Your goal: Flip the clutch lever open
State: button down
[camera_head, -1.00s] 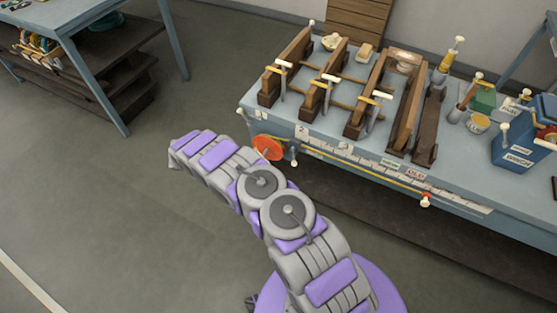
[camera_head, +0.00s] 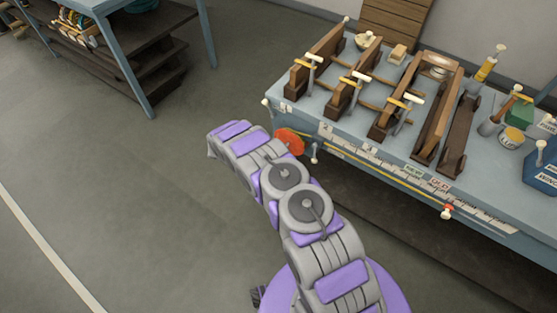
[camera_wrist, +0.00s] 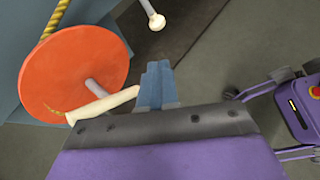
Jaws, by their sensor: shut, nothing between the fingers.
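An orange disc (camera_wrist: 75,70) on the bench's front side fills the left of the wrist view. It also shows in the head view (camera_head: 290,141), partly behind my arm. A cream handle (camera_wrist: 105,104) on a grey pin stands in front of the disc. A grey lever with a cream knob (camera_wrist: 156,21) is at the top of the wrist view and right of the disc in the head view (camera_head: 314,153). No label shows which is the clutch lever. My gripper (camera_wrist: 157,75) is shut and empty, close to the handle's right end; contact is unclear. The head view hides it.
The blue bench (camera_head: 345,133) carries wooden frames with several cream-handled levers (camera_head: 405,105). A red-based knob (camera_head: 447,211) sticks out from its front further right. A shelf table (camera_head: 138,75) stands at back left. The floor (camera_head: 110,190) left of my arm is clear.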

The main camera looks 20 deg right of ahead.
jog(key=s+d+f+b, duration=0.1)
jog(key=d+f, duration=0.1)
jog(key=d, duration=0.5)
jog(key=shift+d+b, duration=0.15)
jog(key=shift+b, duration=0.15)
